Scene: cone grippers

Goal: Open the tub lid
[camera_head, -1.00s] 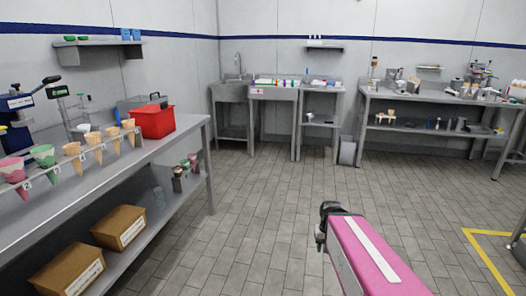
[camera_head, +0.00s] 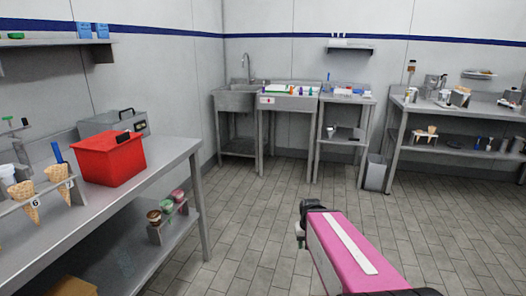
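I cannot clearly tell which thing is the tub with the lid. A red box-shaped tub (camera_head: 110,160) stands on the left metal table, with a small dark item at its upper right edge; I cannot tell whether a lid covers it. Several small round cups or tubs (camera_head: 167,212) in brown, green and pink sit in a rack on the shelf below. My pink arm with a white stripe reaches in from the bottom, right of the left table and well apart from it. The arm ends in a dark joint; no gripper fingers show.
The left table (camera_head: 150,170) also holds a grey case (camera_head: 135,122) and waffle cones (camera_head: 57,182) in a numbered rack. A sink (camera_head: 236,98), more metal tables and a grey bin (camera_head: 375,173) line the back. The tiled floor (camera_head: 240,240) between is clear.

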